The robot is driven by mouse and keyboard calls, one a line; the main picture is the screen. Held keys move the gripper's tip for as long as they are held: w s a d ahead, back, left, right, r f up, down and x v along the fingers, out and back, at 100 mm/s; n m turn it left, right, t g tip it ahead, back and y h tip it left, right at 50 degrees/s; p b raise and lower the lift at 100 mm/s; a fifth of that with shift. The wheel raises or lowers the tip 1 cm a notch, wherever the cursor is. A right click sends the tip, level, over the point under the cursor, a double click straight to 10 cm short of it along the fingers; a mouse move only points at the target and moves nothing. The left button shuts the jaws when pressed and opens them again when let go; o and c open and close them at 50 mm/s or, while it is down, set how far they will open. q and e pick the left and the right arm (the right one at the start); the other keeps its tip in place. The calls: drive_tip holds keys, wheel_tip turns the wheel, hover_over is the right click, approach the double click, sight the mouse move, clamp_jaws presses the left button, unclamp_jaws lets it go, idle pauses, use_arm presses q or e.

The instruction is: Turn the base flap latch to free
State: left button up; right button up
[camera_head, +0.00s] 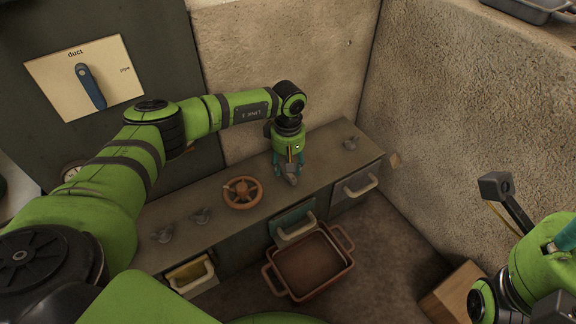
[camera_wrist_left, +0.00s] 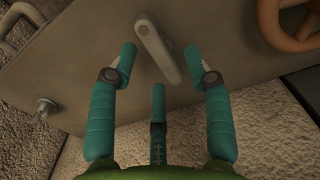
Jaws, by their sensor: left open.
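A grey lever-shaped latch (camera_wrist_left: 158,48) on the bench top lies between the fingertips of my left gripper (camera_wrist_left: 160,60) in the left wrist view. The fingers are spread with a visible gap on each side of the lever. In the head view my left gripper (camera_head: 289,165) points down at the bench, with the grey latch (camera_head: 291,181) at its tips. No label on this latch is readable. Part of my right arm's end (camera_head: 560,240) shows at the right edge, and its finger state is unclear.
An orange handwheel (camera_head: 242,192) and small grey fittings (camera_head: 202,215) stand on the bench (camera_head: 225,222). Another fitting (camera_head: 350,142) is at the right end. Drawers with handles and a reddish tray (camera_head: 310,268) are in front. A duct panel (camera_head: 120,68) with a blue lever is behind.

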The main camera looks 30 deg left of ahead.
use_arm(q)
wheel_tip(320, 180, up, 11)
idle(0.3)
drive_tip(key=shift+f, duration=0.1)
